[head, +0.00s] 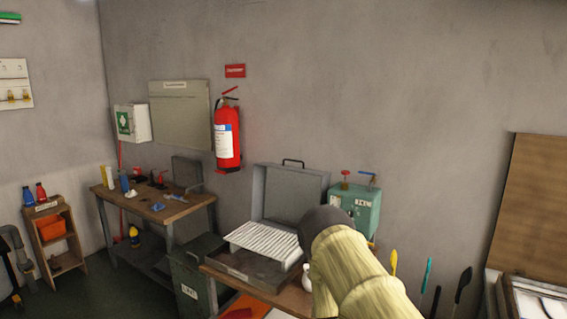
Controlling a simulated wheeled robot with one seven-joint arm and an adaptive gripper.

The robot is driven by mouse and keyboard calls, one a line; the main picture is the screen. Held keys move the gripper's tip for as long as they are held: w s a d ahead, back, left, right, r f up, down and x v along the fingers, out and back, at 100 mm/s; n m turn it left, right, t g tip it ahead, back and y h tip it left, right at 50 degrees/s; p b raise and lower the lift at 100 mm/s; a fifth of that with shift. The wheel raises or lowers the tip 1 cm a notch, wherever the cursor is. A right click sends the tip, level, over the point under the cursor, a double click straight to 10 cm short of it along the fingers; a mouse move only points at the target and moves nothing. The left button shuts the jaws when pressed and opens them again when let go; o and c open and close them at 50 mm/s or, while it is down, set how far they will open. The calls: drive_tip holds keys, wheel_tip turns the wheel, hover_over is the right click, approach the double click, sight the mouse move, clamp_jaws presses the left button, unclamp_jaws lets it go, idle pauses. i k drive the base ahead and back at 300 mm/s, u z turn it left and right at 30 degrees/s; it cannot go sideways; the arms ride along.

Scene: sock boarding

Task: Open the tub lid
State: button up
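A dark grey-green bin (187,277) with a white label on its front stands on the floor left of the near bench. It may be the tub; its flat top (200,246) looks closed, but I cannot tell for sure. On the bench, a grey metal case (250,268) has its lid (290,192) raised upright at the back, with a white ribbed rack (262,241) in it. My arm, in a pale yellow sleeve with a dark rounded joint, rises in front of the case's right side and hides part of it. My gripper is not in view.
A green box (358,207) with red and blue valve handles stands behind my arm. A wooden workbench (155,205) with tools is at the back left. A fire extinguisher (228,135) hangs on the wall. An orange bin (52,227) sits in a shelf far left.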

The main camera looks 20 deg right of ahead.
sight(260, 169)
drive_tip(key=u, duration=0.55)
drive_tip(key=i, duration=1)
drive_tip(key=z, duration=0.3)
